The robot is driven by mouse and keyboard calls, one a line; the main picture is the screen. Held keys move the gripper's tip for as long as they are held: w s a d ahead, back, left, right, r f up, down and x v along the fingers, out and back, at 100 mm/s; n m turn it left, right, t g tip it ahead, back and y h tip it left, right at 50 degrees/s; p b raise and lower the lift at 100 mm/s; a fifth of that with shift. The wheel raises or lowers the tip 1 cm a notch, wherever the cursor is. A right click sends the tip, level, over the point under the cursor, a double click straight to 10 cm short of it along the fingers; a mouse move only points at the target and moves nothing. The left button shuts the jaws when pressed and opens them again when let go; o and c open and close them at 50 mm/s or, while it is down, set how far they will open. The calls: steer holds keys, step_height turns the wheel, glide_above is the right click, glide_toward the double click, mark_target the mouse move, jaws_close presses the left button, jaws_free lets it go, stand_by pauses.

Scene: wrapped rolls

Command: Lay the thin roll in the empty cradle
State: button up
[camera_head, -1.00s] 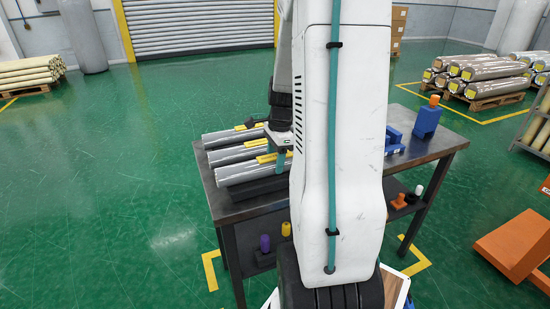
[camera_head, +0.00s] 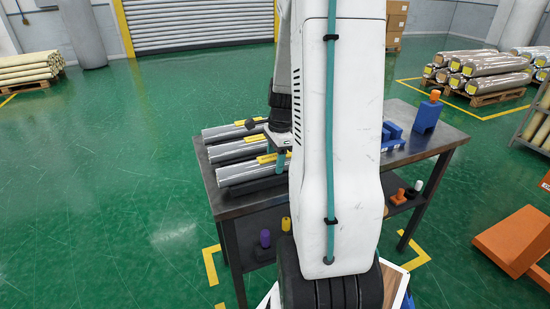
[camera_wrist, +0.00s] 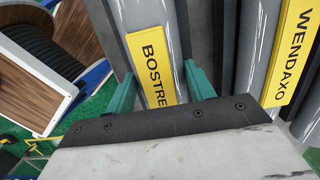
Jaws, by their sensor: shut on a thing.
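My gripper (camera_wrist: 160,90) has its two teal fingers on either side of a grey wrapped roll (camera_wrist: 183,28) with a yellow label reading "BOSTRE"; it is shut on this roll. In the head view my gripper (camera_head: 279,160) is at the nearest of three rolls at the table's left end. This held roll (camera_head: 240,172) lies over a dark support (camera_head: 235,190); whether it touches it I cannot tell. A second roll (camera_wrist: 245,50), labelled "WENDAXO", lies beside it. I cannot make out an empty cradle; my arm hides the middle of the table.
Small bottles stand on the lower shelf. An orange object (camera_head: 510,240) stands on the floor at right.

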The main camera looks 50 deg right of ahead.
steer(key=o, duration=1.5)
steer(key=r, duration=0.7)
steer(key=shift+s+d+r, duration=0.25)
steer(key=shift+d+r, duration=0.1)
steer(key=shift+d, duration=0.05)
steer(key=shift+n, duration=0.5)
steer(key=s+a+r+n, duration=0.3)
steer(key=a+n, duration=0.4)
steer(key=a, duration=0.3)
steer(key=s+a+r+n, duration=0.3)
steer(key=s+a+n, duration=0.2)
steer(key=a+n, duration=0.3)
steer(key=s+a+r+n+h, duration=0.1)
steer(key=s+a+r+n, duration=0.3)
steer(key=a+n, duration=0.4)
steer(key=shift+a+t, duration=0.4)
steer(key=shift+a, duration=2.3)
